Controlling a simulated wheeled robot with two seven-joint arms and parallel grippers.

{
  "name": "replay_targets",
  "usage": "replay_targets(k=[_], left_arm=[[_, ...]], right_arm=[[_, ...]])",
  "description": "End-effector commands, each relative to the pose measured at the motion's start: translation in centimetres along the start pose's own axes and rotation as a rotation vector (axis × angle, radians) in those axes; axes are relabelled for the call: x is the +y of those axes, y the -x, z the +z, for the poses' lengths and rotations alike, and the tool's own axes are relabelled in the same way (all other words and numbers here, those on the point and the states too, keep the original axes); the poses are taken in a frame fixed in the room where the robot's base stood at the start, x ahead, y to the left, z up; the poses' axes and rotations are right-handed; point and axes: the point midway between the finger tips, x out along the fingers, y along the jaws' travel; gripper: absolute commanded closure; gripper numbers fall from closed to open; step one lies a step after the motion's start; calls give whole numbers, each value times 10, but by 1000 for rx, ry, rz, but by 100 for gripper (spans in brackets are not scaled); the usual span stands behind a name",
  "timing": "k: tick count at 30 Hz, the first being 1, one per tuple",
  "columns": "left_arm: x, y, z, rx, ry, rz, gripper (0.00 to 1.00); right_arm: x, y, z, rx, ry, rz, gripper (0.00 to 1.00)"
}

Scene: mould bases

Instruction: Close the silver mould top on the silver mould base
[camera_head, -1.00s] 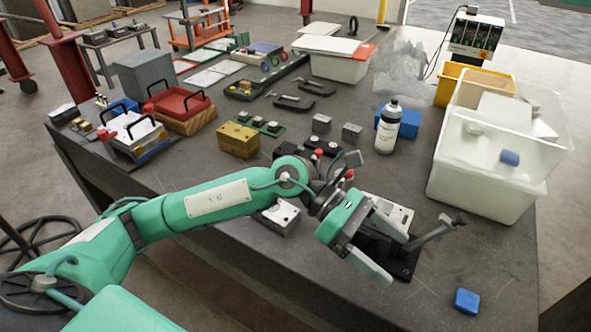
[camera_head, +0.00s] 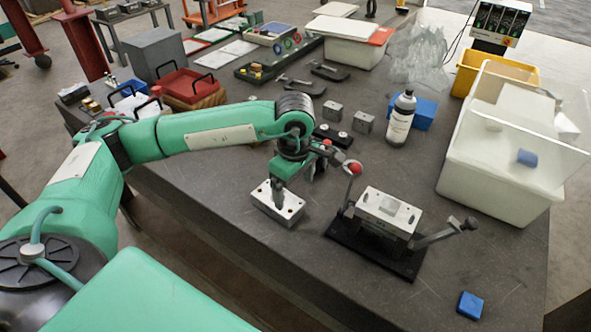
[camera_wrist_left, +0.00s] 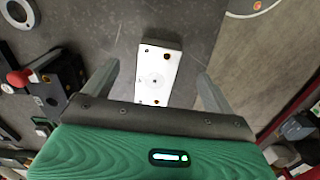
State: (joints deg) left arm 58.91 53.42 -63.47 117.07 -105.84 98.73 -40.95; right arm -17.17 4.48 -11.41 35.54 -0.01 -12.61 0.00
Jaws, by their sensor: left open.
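A silver block that looks like the mould top (camera_head: 288,208) lies on the table left of the black fixture. Another silver block, with a recess in its upper face, looks like the mould base (camera_head: 389,208) and sits on the fixture's black plate (camera_head: 405,268). My left gripper (camera_head: 281,186) points down just above the first block. In the left wrist view, the block's pale top face (camera_wrist_left: 154,76) with its holes lies between the two spread fingers, which are open. The hand covers the block's near end there. My right gripper is out of view.
Lever arms with a red knob (camera_head: 355,168) and a dark knob (camera_head: 470,223) stick up beside the fixture. A blue block (camera_head: 471,305) lies at the front right. A bottle (camera_head: 400,120) and a large white bin (camera_head: 490,190) stand behind. The table's front edge is close.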

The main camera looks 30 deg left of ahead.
Motion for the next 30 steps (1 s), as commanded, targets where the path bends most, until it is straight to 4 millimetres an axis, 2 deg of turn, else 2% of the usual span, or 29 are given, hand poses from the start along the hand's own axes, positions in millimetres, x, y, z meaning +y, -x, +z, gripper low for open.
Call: replay_targets(k=[9,15,27,30], left_arm=[[-1,-59,0,-1,0,-5,11],[0,-82,0,-1,-1,-1,11],[0,-90,1,-2,-2,0,11],[0,-90,1,-2,-1,0,31]], right_arm=[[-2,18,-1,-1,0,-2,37],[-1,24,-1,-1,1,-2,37],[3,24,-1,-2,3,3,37],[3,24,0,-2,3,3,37]])
